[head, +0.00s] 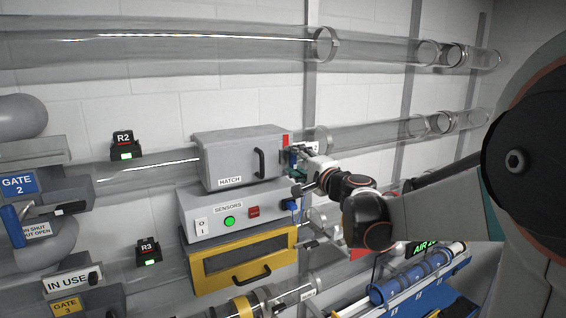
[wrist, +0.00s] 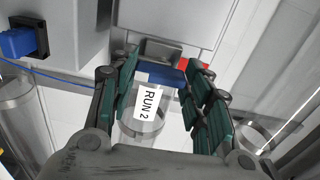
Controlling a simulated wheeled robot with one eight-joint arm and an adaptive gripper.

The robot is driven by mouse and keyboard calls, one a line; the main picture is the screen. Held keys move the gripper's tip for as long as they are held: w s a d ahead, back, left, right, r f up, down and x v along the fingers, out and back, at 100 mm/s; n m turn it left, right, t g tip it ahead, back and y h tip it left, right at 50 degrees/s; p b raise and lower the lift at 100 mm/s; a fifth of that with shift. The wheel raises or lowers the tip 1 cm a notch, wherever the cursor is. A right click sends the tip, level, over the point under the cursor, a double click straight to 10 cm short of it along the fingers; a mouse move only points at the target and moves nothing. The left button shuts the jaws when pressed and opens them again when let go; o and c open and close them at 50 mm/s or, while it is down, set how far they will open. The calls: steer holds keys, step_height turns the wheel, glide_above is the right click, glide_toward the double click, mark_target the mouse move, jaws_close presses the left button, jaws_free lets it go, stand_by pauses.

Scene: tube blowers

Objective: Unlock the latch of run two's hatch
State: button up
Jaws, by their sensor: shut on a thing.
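The grey hatch (head: 237,158), labelled HATCH and with a black handle, sits on run two's clear tube. It appears shut. A blue latch (head: 292,157) is on its right end, below a red patch (head: 285,140). My gripper (head: 298,165) is at this right end, its fingers partly hidden in the head view. In the wrist view my gripper (wrist: 162,82) has its green-padded fingers on either side of the blue latch (wrist: 165,74), shut on it. A grey block sits just above the latch, and the red patch (wrist: 195,65) shows beside it. A RUN 2 label (wrist: 148,105) lies beyond the fingers.
The sensors box (head: 235,212) with a green button is directly below the hatch. A yellow-framed drawer (head: 245,260) is lower still. Clear tubes run above and below. A blue plug (wrist: 20,42) with a cable is at the wrist view's left.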

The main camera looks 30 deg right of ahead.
steer(key=shift+f, duration=0.1)
steer(key=o, duration=1.1)
steer(key=shift+c, duration=0.2)
steer(key=shift+m, duration=0.3)
